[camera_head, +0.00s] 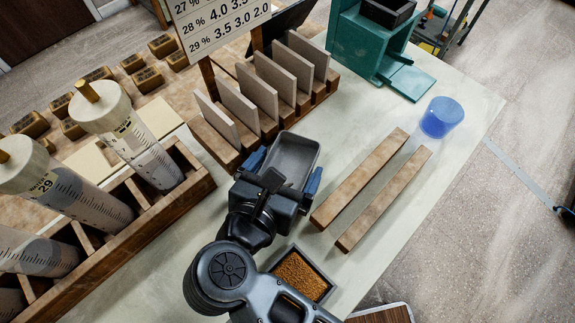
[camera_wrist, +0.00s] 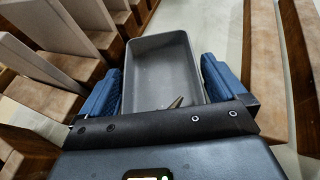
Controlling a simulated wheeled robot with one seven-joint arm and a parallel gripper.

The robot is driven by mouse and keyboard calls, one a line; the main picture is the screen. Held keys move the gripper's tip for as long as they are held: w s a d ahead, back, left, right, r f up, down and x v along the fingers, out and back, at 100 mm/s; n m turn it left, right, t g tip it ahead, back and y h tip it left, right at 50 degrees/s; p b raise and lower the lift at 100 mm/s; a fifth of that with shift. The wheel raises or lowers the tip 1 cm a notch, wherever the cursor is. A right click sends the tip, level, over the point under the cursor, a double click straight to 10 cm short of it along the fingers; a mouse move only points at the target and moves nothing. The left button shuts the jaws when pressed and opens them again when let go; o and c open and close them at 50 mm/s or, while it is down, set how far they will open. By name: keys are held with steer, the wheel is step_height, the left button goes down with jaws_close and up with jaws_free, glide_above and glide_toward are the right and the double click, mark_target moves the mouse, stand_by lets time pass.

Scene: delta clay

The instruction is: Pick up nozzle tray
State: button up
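The nozzle tray is a shallow grey rectangular tray (camera_head: 296,147). In the wrist view the tray (camera_wrist: 160,60) lies straight ahead, with a small pointed metallic piece (camera_wrist: 176,102) at its near end. My gripper (camera_head: 282,171) is around the tray, with one blue finger pad beside each long side. In the wrist view my gripper (camera_wrist: 162,90) has its fingers spread wide, close to the tray walls; firm contact does not show. The near end of the tray is hidden by my gripper body.
A slotted wooden rack with upright plates (camera_head: 238,103) stands left of the tray. Two wooden bars (camera_head: 362,178) lie to the right. A box of brown granules (camera_head: 302,274) is near my arm. A blue cup (camera_head: 441,117) and a teal stand (camera_head: 363,50) are farther off.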

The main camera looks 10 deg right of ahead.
steer(key=c, duration=0.7)
steer(key=shift+r, duration=0.1)
